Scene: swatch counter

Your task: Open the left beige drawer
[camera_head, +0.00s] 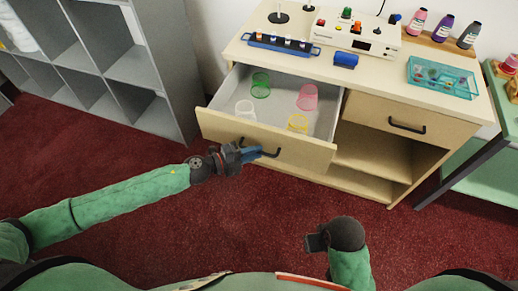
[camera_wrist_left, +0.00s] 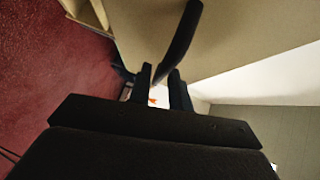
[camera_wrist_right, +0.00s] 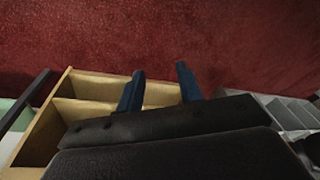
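The left beige drawer (camera_head: 265,146) is pulled well out of the counter, its grey inside showing. It holds a green cup (camera_head: 260,85), a pink cup (camera_head: 307,97), a clear cup (camera_head: 245,110) and a yellow cup (camera_head: 298,122). My left gripper (camera_head: 256,153) is at the drawer's front, its fingers closed about the dark handle (camera_head: 272,153). The handle (camera_wrist_left: 180,45) passes between the fingertips (camera_wrist_left: 161,72) in the left wrist view. My right gripper (camera_head: 313,242) is low before the counter; the right wrist view shows its fingers (camera_wrist_right: 160,72) apart and empty.
A second drawer (camera_head: 410,122) at the right is shut, above an open shelf (camera_head: 375,153). The counter top (camera_head: 380,73) bears a teal tray (camera_head: 442,76), a control box (camera_head: 357,38) and several bottles. A grey shelf unit (camera_head: 130,70) stands left. Red carpet (camera_head: 110,165) is clear between.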

